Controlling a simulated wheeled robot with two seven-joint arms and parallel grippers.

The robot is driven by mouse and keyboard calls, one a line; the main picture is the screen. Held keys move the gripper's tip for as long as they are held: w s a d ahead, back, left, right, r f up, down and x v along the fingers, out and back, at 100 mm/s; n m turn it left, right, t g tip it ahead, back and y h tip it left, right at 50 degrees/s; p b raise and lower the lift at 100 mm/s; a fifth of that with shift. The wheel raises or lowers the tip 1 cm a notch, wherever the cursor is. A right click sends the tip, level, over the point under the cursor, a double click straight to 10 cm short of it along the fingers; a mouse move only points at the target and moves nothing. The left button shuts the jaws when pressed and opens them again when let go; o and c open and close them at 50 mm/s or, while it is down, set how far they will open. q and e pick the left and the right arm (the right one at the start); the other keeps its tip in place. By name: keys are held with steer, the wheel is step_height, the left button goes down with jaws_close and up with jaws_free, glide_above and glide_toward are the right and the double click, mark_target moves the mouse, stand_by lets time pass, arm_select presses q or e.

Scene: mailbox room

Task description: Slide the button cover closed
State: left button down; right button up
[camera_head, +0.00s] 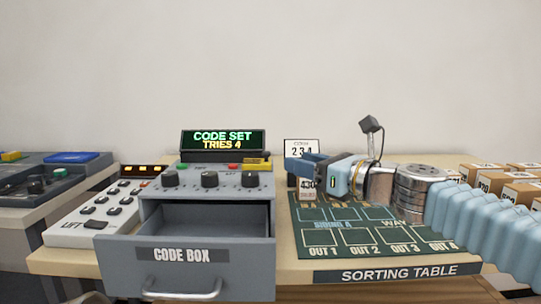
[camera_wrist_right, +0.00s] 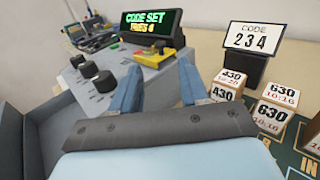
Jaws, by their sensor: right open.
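The grey code box (camera_head: 215,190) stands on the table with three dark knobs on its top panel. A small yellow piece (camera_head: 257,162), which may be the button cover, sits at the right end of the box's top. It also shows in the right wrist view (camera_wrist_right: 148,58), with a small red part beside it; whether it is slid open or closed is not clear. My right gripper (camera_head: 298,165) is open and empty, just right of the box. In the wrist view its two blue fingers (camera_wrist_right: 158,88) are spread below the yellow piece. My left gripper is not in view.
The CODE BOX drawer (camera_head: 185,262) is pulled open. A display (camera_head: 222,141) reads CODE SET, TRIES 4. Numbered cubes (camera_wrist_right: 273,107) and a code card (camera_wrist_right: 250,40) stand right of my gripper, by the green sorting mat (camera_head: 370,238). A white LIFT keypad (camera_head: 98,213) is left.

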mark_target(269, 154)
steer(key=x, duration=0.8)
steer(key=shift+w+a, duration=0.1)
steer(key=shift+w, duration=0.05)
steer(key=shift+f, duration=0.1)
jaws_close()
